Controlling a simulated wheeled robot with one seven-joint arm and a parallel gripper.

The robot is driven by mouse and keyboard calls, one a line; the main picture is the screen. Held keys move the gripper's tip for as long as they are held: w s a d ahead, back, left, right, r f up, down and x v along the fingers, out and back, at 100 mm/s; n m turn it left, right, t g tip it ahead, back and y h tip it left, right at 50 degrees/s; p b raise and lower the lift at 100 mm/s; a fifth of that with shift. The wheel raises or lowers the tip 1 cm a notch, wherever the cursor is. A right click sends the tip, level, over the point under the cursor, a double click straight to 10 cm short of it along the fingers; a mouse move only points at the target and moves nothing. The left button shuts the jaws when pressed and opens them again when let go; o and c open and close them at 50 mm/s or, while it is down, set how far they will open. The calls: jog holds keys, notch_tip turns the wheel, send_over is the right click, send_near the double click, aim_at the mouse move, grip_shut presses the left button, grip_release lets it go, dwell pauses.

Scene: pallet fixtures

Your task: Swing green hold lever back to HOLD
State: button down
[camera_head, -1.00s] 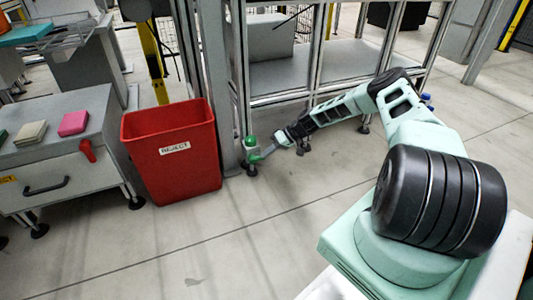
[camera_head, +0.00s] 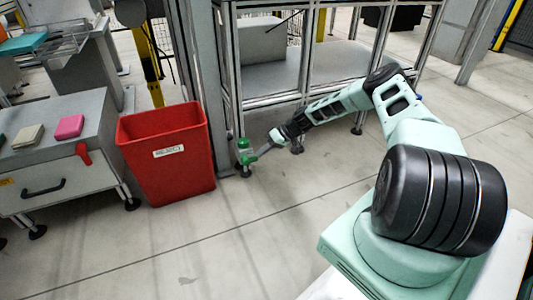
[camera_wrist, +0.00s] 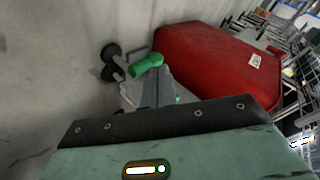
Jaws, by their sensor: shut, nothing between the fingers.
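The green hold lever (camera_head: 243,145) is low by the foot of the grey frame post, just right of the red bin in the head view. In the wrist view, its rounded green handle (camera_wrist: 147,64) lies above the middle of my gripper's housing. My gripper (camera_head: 259,153) reaches down from the right, with its tip beside the green parts in the head view. It is shut with nothing held. I cannot tell whether the tip touches the lever. The fingertips are not clear in the wrist view, and no HOLD mark is readable.
The red REJECT bin (camera_head: 165,175) stands close to the left of the lever. A metal shelf frame (camera_head: 270,103) rises behind my gripper. A grey cabinet (camera_head: 70,140) with pads on top is at far left. The floor in front is clear.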

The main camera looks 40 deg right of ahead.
jog(key=s+d+r+p, duration=0.3)
jog(key=s+d+r, duration=0.1)
jog(key=d, duration=0.4)
jog(key=shift+s+p, duration=0.15)
jog(key=shift+p, duration=0.2)
jog(key=shift+d, duration=0.1)
